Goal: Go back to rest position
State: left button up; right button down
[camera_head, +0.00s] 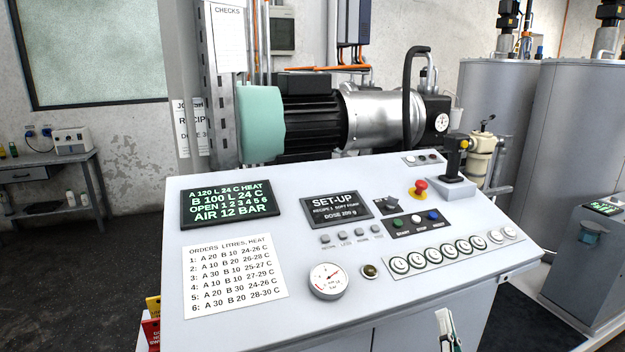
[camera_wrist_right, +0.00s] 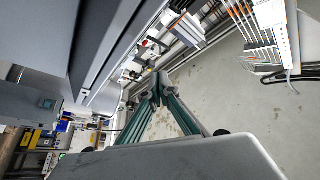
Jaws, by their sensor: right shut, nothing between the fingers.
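My right gripper (camera_head: 446,326) shows only in part at the bottom edge of the head view, in front of the control console's lower front. In the right wrist view its green-sided fingers (camera_wrist_right: 155,92) meet at the tips, shut, with nothing between them. The fingertips are over open floor, apart from any object. My left gripper is not in the head view. The control console (camera_head: 400,289) stands in front of me with a sloped grey top.
The console carries displays, an order sheet (camera_head: 234,278), a pressure gauge (camera_head: 329,281), a red button (camera_head: 420,186) and a joystick (camera_head: 453,158). A pump motor (camera_head: 310,115) and grey tanks (camera_head: 500,105) stand behind.

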jog(key=s+a+f+n+g+y, duration=0.3)
jog(key=f+n, duration=0.1)
jog(key=f, duration=0.4)
jog(key=s+a+f+n+g+y, duration=0.25)
jog(key=s+f+n, duration=0.2)
jog(key=f, duration=0.45)
jog(key=s+d+f+n+g+h, duration=0.1)
jog(key=s+f+n+g, duration=0.4)
jog(key=s+f, duration=0.8)
notch_tip(320, 180, down, 4)
jog(key=shift+s+d+f+g, duration=0.1)
jog(key=shift+s+d+g, duration=0.15)
jog(key=shift+g, duration=0.3)
jog(key=shift+h, duration=0.25)
